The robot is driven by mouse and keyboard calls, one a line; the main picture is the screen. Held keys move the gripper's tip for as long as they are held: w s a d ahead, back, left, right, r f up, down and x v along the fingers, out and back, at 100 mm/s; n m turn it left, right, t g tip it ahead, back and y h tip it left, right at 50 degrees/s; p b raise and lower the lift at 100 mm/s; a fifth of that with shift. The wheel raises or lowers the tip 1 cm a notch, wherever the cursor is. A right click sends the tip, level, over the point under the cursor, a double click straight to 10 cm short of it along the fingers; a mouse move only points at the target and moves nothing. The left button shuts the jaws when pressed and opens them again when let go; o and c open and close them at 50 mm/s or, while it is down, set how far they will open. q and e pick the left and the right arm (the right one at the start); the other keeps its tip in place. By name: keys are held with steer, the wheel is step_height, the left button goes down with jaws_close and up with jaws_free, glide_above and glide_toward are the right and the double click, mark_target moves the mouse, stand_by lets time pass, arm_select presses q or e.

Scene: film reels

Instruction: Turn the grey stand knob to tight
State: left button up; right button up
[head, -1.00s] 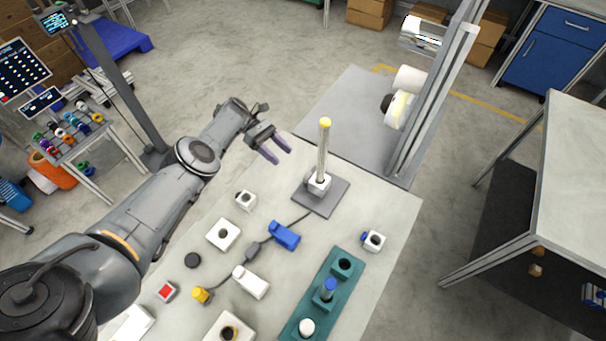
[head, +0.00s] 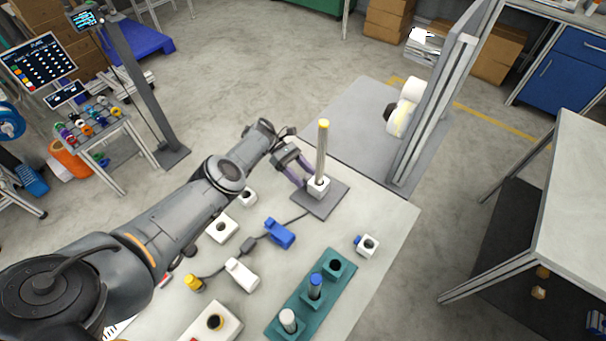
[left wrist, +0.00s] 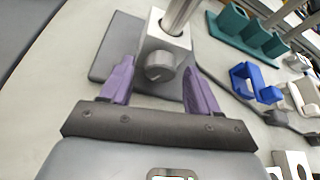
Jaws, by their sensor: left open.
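The stand has a grey base plate (head: 330,203), a white block (head: 319,187) and an upright grey post (head: 322,150) with a yellow tip. In the left wrist view its round grey knob (left wrist: 160,66) sticks out of the block (left wrist: 163,38) towards me, with a small mark on its lower face. My left gripper (head: 305,179) is open, its purple fingers reaching to the block. In the left wrist view the fingers (left wrist: 159,78) stand on either side of the knob, with gaps between. The knob cannot be made out in the head view. My right gripper is not in view.
A teal holder (head: 301,304) with several sockets stands at the table's front right. White blocks (head: 221,228) lie near my left arm. The table is clear right of the stand.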

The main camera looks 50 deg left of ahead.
arm_select(q)
steer(key=c, duration=1)
steer(key=shift+r+p, duration=0.2)
steer(key=shift+p, duration=0.3)
steer(key=shift+c, duration=0.2)
steer(key=m+t+p, duration=0.1)
steer(key=m+p, duration=0.1)
steer(key=p, duration=0.1)
steer(key=shift+s+r+t, duration=0.1)
steer(key=shift+r+t, duration=0.05)
steer(key=shift+t, duration=0.25)
steer(key=shift+f+m+t+p, duration=0.3)
steer(key=shift+m+p, duration=0.45)
steer(key=shift+m, duration=0.15)
steer(key=o, duration=1)
steer(key=shift+o, duration=0.2)
